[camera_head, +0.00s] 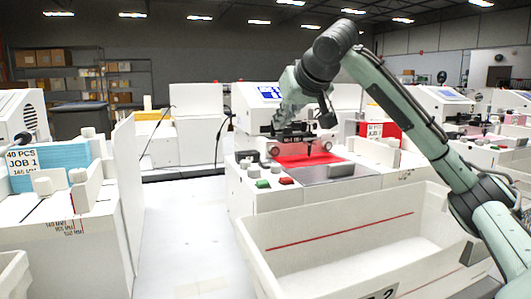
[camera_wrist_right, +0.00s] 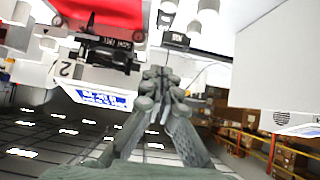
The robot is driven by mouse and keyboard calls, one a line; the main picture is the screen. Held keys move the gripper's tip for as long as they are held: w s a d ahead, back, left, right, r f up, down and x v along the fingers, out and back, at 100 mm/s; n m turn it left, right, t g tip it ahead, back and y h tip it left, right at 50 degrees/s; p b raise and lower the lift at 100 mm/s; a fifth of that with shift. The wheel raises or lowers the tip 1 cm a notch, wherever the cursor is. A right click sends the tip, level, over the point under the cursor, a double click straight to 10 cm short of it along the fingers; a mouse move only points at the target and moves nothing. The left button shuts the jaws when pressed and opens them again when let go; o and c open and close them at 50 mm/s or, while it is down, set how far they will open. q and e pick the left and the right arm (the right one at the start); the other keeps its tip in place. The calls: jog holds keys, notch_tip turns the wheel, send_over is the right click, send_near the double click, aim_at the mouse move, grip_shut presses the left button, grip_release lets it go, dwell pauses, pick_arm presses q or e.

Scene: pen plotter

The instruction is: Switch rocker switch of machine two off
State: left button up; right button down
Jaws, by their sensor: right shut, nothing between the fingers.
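Machine two (camera_head: 258,96) is a white plotter with a blue screen, a red sheet (camera_head: 305,160) on its bed, and green and red buttons at its front. In the right wrist view its number 2 panel and screen (camera_wrist_right: 98,97) appear upside down. My right gripper (camera_wrist_right: 165,78) is shut and empty, beside the machine's head. In the head view my right arm reaches over the machine, and its wrist hides part of it. A small dark part (camera_wrist_right: 174,41) with a label lies beyond the fingertips; I cannot tell whether it is the rocker switch. My left gripper is out of view.
A white bin (camera_head: 340,229) with a red line stands in front of machine two. A JOB 1 station (camera_head: 45,170) with blue sheets is at the left. Shelves with boxes (camera_head: 58,75) stand at the back.

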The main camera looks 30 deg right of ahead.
jog(key=x, duration=0.5)
send_over(268, 164)
jog(key=f, duration=0.3)
jog(key=shift+s+a+p, duration=0.1)
jog(key=shift+s+p, duration=0.1)
jog(key=shift+p, duration=0.2)
notch_tip(268, 164, down, 3)
jog(key=shift+w+r, duration=0.15)
jog(key=shift+r, duration=0.1)
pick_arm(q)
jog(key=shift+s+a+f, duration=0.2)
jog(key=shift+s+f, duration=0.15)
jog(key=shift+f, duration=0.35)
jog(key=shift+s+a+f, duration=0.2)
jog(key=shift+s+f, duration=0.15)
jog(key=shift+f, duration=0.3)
pick_arm(e)
jog(key=shift+w+f, duration=0.1)
jog(key=shift+f, duration=0.6)
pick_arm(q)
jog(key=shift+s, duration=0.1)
